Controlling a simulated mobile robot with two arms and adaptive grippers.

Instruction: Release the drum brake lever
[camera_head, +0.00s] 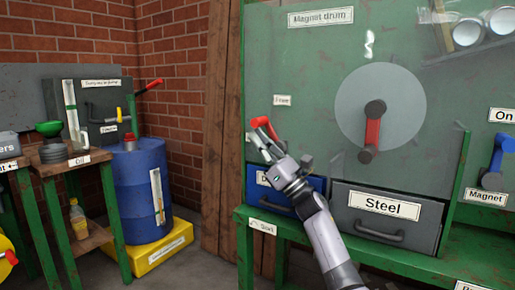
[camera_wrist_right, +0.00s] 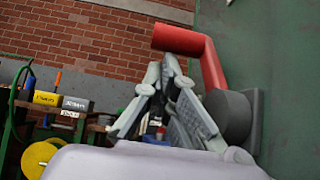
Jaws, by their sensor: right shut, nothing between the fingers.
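The red brake lever (camera_head: 261,122) sits on the left part of the green panel, below a small white label (camera_head: 282,100) whose text is hard to read. In the right wrist view the red lever (camera_wrist_right: 207,55) bends out from a dark round hub (camera_wrist_right: 230,115) on the panel. My right gripper (camera_head: 260,141) is just below and in front of the lever, partly covering it. In the right wrist view its fingers (camera_wrist_right: 161,77) are closed together with nothing between them. The fingertips are close below the lever's red grip; I cannot tell whether they touch. My left gripper is out of view.
A grey disc (camera_head: 402,95) with a red crank (camera_head: 372,135) is right of the lever. A blue drawer (camera_head: 313,184) and a grey Steel drawer (camera_head: 392,225) are below. The blue magnet lever (camera_head: 497,155) is far right. A blue barrel (camera_head: 135,185) stands left.

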